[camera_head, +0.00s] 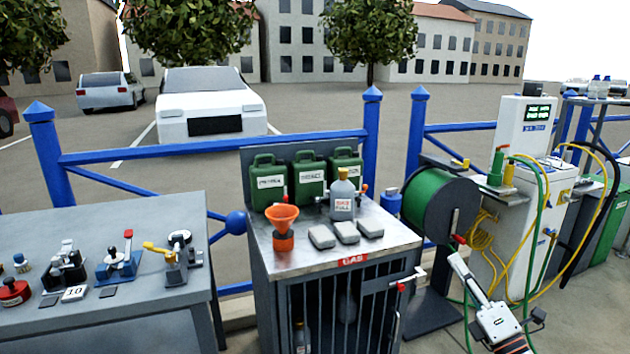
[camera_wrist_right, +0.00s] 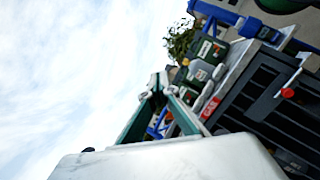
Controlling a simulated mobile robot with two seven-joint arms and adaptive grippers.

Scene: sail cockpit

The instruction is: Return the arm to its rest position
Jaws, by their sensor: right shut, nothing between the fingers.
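My right gripper (camera_head: 457,260) shows in the head view at the lower right, its white arm coming up from the bottom edge. Its fingers are shut with nothing between them and point up and to the left. It appears in front of the hose reel stand, to the right of the gas cabinet (camera_head: 290,262). In the right wrist view the closed fingertips (camera_wrist_right: 157,82) stand out against sky, with the cabinet tilted behind them. My left gripper is in neither view.
An orange funnel (camera_head: 283,216), green canisters (camera_head: 310,178) and a grey bottle (camera_head: 342,200) stand on the cabinet. A green hose reel (camera_head: 428,207) and a white dispenser (camera_head: 525,130) with hanging hoses are near my right arm. A grey table (camera_head: 130,215) with tools stands left.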

